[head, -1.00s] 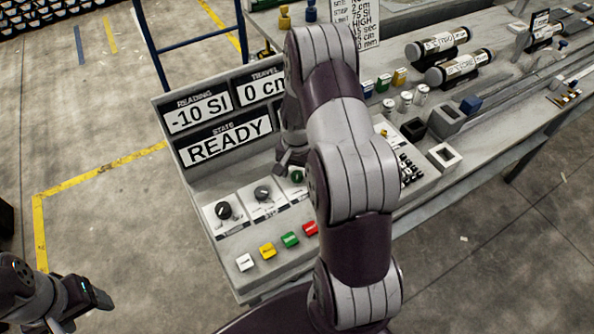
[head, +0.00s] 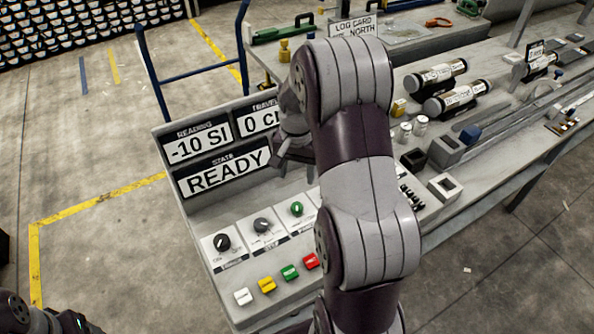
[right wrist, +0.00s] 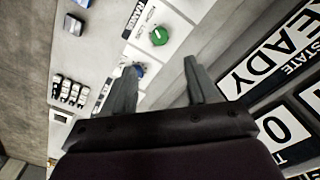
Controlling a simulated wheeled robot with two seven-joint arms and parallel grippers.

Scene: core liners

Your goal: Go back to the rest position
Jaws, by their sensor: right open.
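My right arm crosses the middle of the head view. Its gripper (head: 287,168) is partly hidden by the arm and hangs above the control console, in front of the READY display (head: 222,168). In the right wrist view its two fingers (right wrist: 160,65) are apart with nothing between them, and a green knob (right wrist: 159,36) shows beyond them. The green knob also shows in the head view (head: 296,209), below the gripper. My left gripper (head: 72,322) shows only in part at the bottom left corner, and its fingers cannot be made out.
The console carries knobs and white, yellow, green and red buttons (head: 289,272). A blue rail (head: 157,85) stands behind the console. Bare floor (head: 100,240) lies to the left.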

